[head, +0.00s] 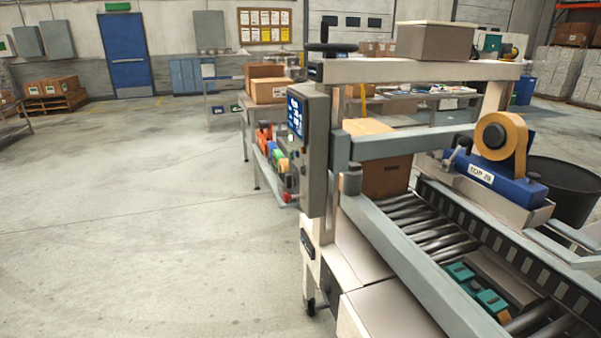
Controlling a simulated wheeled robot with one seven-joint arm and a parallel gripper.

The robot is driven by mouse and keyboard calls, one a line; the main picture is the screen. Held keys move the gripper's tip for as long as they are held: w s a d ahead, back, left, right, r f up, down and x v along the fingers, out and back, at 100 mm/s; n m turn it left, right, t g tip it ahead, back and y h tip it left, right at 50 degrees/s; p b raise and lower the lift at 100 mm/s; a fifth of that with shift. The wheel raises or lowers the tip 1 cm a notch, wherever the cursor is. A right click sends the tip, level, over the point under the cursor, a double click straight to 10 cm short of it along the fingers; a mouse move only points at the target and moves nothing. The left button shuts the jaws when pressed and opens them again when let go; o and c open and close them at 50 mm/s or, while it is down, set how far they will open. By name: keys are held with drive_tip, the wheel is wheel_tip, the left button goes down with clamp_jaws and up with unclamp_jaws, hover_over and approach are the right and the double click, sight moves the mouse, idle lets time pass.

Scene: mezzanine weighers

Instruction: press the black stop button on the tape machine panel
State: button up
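The tape machine (430,70) fills the right half of the head view. Its grey control panel box (317,150) hangs on the near left post. The panel's face points left, so I see it only at a steep slant. Lower on the face, small controls are too foreshortened to tell apart, and I cannot make out which is the black stop button. My gripper is not in view.
Open concrete floor (150,220) lies left of the machine. A roller bed (430,225) and a tape head with a tape roll (501,137) are at right, beside a black bin (565,185).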

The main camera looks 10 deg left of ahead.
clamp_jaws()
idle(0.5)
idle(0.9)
